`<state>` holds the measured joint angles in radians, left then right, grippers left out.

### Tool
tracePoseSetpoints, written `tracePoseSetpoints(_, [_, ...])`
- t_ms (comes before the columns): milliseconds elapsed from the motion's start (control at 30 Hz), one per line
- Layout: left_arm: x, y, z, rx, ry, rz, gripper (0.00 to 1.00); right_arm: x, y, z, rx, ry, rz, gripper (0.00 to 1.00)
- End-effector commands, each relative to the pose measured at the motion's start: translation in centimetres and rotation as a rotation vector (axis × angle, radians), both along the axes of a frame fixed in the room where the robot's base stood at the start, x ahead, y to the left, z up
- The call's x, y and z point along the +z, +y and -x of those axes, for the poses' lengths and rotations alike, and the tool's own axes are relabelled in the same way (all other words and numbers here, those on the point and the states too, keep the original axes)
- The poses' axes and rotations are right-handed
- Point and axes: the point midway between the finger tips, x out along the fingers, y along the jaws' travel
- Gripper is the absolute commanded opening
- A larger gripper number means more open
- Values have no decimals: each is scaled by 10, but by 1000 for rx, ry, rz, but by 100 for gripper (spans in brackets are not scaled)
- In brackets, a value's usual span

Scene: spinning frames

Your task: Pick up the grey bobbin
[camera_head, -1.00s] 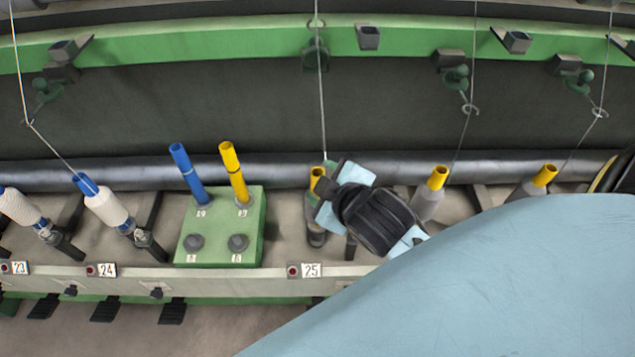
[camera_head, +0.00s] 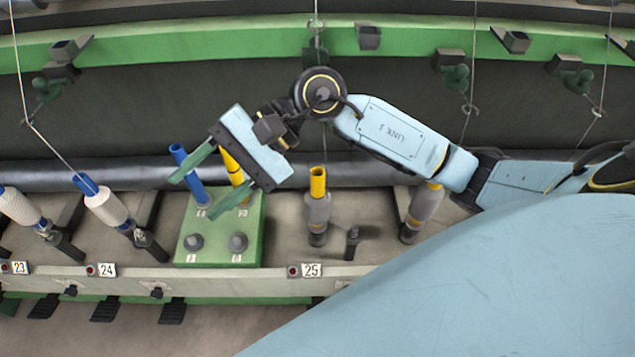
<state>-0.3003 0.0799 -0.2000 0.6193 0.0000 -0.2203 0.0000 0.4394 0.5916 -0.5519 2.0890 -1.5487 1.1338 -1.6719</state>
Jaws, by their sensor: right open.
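A grey bobbin (camera_head: 318,210) with a yellow tube top stands upright on the rail above label 25. Another grey bobbin with a yellow top (camera_head: 424,205) stands to its right, partly covered by my right arm. My right gripper (camera_head: 205,182) is open, its two green fingers pointing down-left over the green block. A yellow tube (camera_head: 234,168) and a blue tube (camera_head: 184,160) stand on that block, partly hidden by the fingers. I see nothing held between the fingers, and cannot tell whether they touch the tubes. My left gripper is not in view.
The green block (camera_head: 250,225) carries two grey knobs. White bobbins with blue tops (camera_head: 107,208) stand at left by labels 23 and 24. A bare peg (camera_head: 352,245) is right of the bobbin at 25.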

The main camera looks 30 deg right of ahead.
Motion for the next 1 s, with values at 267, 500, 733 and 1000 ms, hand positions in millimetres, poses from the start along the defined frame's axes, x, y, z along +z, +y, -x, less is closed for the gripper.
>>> tracePoseSetpoints(267, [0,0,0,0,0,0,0,-59,-126,-37,323,-331,791,54])
tracePoseSetpoints(500, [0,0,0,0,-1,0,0,-53,-199,-49,470,-335,1115,54])
tracePoseSetpoints(733, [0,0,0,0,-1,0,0,-80,-209,-48,491,-322,1152,54])
tracePoseSetpoints(1000, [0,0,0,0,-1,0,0,-126,-208,-48,489,-324,1150,54])
